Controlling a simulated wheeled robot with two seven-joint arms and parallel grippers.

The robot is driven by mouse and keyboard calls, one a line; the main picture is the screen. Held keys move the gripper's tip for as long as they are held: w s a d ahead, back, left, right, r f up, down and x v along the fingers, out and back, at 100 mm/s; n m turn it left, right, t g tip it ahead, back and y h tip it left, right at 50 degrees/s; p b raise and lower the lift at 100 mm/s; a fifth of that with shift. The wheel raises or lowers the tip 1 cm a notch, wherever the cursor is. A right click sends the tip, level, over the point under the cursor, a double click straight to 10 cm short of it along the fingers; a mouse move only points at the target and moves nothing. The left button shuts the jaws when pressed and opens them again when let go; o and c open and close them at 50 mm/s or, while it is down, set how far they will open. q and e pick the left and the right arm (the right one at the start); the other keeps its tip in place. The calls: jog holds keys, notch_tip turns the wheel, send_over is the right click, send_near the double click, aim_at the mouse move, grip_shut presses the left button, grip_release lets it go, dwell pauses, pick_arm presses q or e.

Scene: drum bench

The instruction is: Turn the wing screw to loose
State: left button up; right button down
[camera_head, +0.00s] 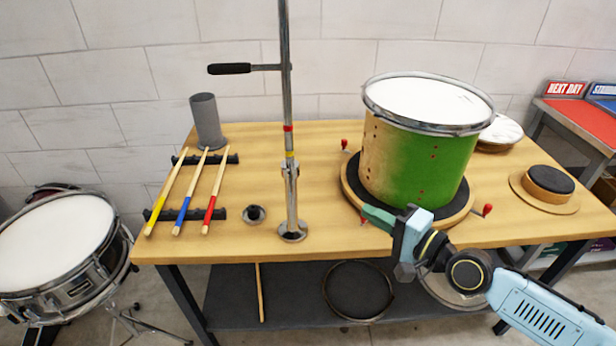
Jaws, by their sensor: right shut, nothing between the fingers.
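A chrome pole (285,95) stands upright in a round metal base on the bench. A small metal clamp (290,168) sits on it, just below its red and yellow bands. The clamp seems to carry the wing screw, but it is too small to make out its wings or how it is turned. My right gripper (372,215) is shut and empty at the front left of the drum's round base, to the right of the pole and apart from it. My left gripper is not in view.
A green and tan drum (425,145) stands on a round base with red knobs (488,210). Three drumsticks (187,215) lie on a black rack at left, near a grey cup (207,120). A black-gripped handle (230,69) juts left from the pole.

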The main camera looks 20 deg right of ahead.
aim_at(290, 180)
jog(key=w+a+r+y+p, duration=0.1)
jog(key=w+a+r+p, duration=0.3)
jog(key=w+a, duration=0.5)
jog(key=shift+a+y, duration=0.3)
jog(key=shift+a, duration=0.55)
jog(key=shift+r, duration=0.1)
